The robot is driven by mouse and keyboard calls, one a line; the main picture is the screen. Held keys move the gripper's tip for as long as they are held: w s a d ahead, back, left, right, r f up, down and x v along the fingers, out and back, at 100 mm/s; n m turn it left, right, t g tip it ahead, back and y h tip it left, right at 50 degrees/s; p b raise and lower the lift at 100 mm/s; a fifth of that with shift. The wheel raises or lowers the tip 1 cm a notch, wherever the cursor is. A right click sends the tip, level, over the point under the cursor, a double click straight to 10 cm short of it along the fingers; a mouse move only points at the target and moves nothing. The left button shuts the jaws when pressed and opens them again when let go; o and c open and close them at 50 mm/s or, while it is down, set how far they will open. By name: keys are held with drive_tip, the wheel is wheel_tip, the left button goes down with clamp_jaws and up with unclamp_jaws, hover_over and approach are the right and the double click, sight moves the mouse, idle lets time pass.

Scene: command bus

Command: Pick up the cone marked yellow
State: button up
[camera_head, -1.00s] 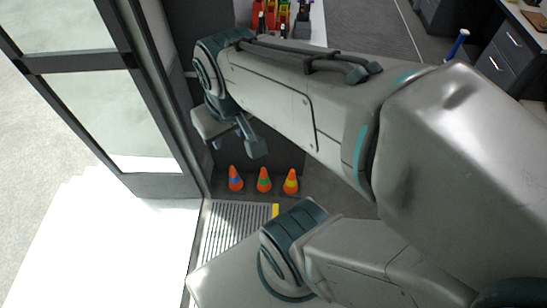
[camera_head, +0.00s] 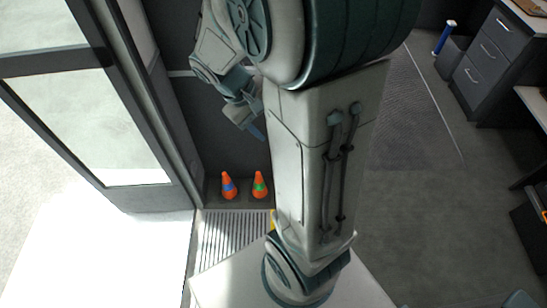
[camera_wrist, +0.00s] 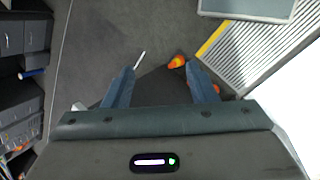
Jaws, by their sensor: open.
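The cone marked yellow is hidden behind my arm in the head view. In the wrist view, an orange cone (camera_wrist: 177,62) with what looks like a yellow band shows between the fingertips, closer to the right finger. My gripper (camera_wrist: 161,68) is open and empty, apart from the cones. In the head view my gripper (camera_head: 250,123) hangs above and behind the cone row. A cone with a blue band (camera_head: 229,186) and a cone with a green band (camera_head: 259,186) stand upright side by side. Another orange cone (camera_wrist: 216,88) is partly hidden by the right finger in the wrist view.
A ribbed step (camera_head: 227,236) with a yellow edge lies in front of the cones. A glass door (camera_head: 88,118) stands at the left, and a dark wall behind. Grey drawers (camera_head: 492,62) and a blue-topped cylinder (camera_head: 445,38) are at the right. Open floor lies between.

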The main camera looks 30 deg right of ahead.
drive_tip(key=w+d+f+n+t+h+b, duration=0.1)
drive_tip(key=w+d+f+n+h+b, duration=0.4)
drive_tip(key=f, duration=0.8)
drive_tip(key=w+d+f+n+h+b, duration=0.2)
drive_tip(key=w+d+f+h+b, duration=0.25)
drive_tip(key=f, duration=0.95)
drive_tip(key=w+d+f+n+t+h+b, duration=0.1)
drive_tip(key=w+d+f+n+h+b, duration=0.25)
drive_tip(key=d+f+b, duration=0.65)
drive_tip(key=s+a+f+n+t+y+b, duration=0.1)
drive_tip(key=a+f+n+t+y+b, duration=0.45)
drive_tip(key=f, duration=1.35)
drive_tip(key=s+d+f+n+t+b, duration=0.1)
drive_tip(key=s+f+n+t+b, duration=0.15)
drive_tip(key=f+n+t, duration=1.1)
drive_tip(key=shift+w+d+f+m+g+b, duration=0.65)
drive_tip(key=shift+w+d+g+b, duration=0.25)
drive_tip(key=shift+w+d, duration=0.8)
drive_tip(key=shift+w+d+f+m+g+b, duration=0.5)
drive_tip(key=shift+w+d+f+g+b, duration=0.4)
drive_tip(key=shift+w+d, duration=0.8)
drive_tip(key=shift+w+d+f+m+g+b, duration=0.6)
drive_tip(key=shift+w+d+g+b, duration=0.5)
drive_tip(key=shift+w, duration=1.05)
drive_tip(key=shift+d+p, duration=0.15)
drive_tip(key=shift+p, duration=0.2)
clamp_jaws()
